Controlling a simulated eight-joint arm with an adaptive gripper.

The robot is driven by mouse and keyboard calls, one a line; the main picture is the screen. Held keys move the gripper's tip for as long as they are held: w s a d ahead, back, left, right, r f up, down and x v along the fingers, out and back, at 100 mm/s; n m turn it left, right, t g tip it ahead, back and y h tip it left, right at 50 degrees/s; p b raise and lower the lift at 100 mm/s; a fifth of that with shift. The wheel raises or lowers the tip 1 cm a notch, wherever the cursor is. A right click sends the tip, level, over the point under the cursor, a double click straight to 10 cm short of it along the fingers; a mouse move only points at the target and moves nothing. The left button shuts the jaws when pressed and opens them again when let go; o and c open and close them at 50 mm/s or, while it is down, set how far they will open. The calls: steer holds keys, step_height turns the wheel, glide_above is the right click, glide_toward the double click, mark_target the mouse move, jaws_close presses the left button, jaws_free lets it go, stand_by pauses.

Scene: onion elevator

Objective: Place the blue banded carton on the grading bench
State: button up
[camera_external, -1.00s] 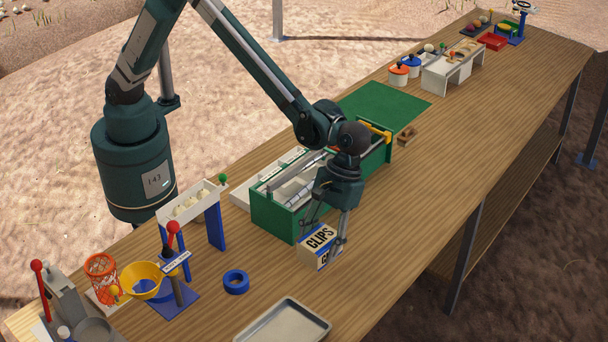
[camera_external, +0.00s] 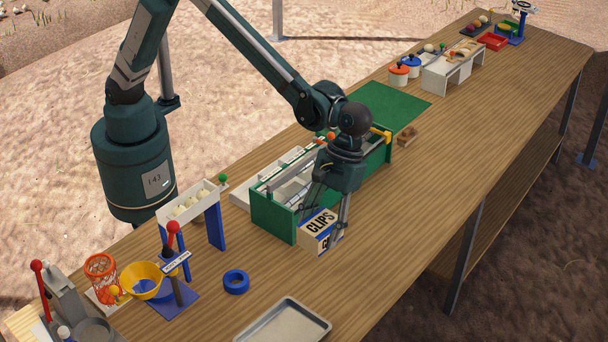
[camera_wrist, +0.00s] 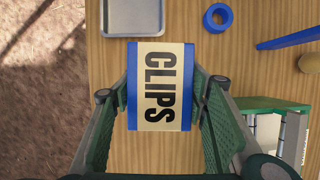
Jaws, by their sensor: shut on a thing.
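The blue banded carton (camera_external: 318,229) is cream with blue edges and the word CLIPS on top. My gripper (camera_external: 325,222) is shut on it, with one finger on each side. In the wrist view the carton (camera_wrist: 160,87) sits between the two green fingers, its top facing the camera. It is beside the near end of the green toolbox and seems slightly above the wooden table (camera_external: 420,215). A white bench-like stand (camera_external: 440,78) with an opening below stands far along the table; no label marks it as the grading bench.
The green toolbox (camera_external: 272,216) lies close left of the carton. A blue tape ring (camera_external: 236,289) and grey tray (camera_external: 268,330) lie nearer. A green mat (camera_external: 405,103), wooden block (camera_external: 407,136) and two lidded pots (camera_external: 398,79) are farther along. The table's right side is clear.

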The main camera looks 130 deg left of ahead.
mark_target(316, 225)
step_height(316, 225, up, 6)
steer(key=shift+r, duration=0.25)
steer(key=s+a+n+t+y, duration=0.1)
steer(key=s+a+n, duration=0.2)
steer(key=a, duration=1.2)
steer(key=s+a+n+t, duration=0.1)
steer(key=s+a+n, duration=0.25)
steer(key=a, duration=1.15)
steer(key=s+a+n+t+y, duration=0.1)
steer(key=s+a+n, duration=0.15)
steer(key=a, duration=1.25)
steer(key=s+a+n+t+y+p, duration=0.1)
steer(key=s+a+n, duration=0.4)
steer(key=s+a, duration=0.95)
steer(key=s+a+n+t+y, duration=0.15)
steer(key=s+a+n, duration=0.25)
steer(key=s+a, duration=1)
steer(key=w+a+f, duration=0.1)
steer(key=f, duration=0.4)
steer(key=w+a+f, duration=0.1)
steer(key=a+f, duration=0.1)
steer(key=f, duration=0.4)
steer(key=shift+w+f+n+g, duration=0.2)
steer(key=shift+w+n+g, duration=0.1)
steer(key=shift+g, duration=0.15)
steer(key=shift+f, duration=0.1)
steer(key=shift+f+b, duration=0.35)
steer(key=shift+f, duration=2.7)
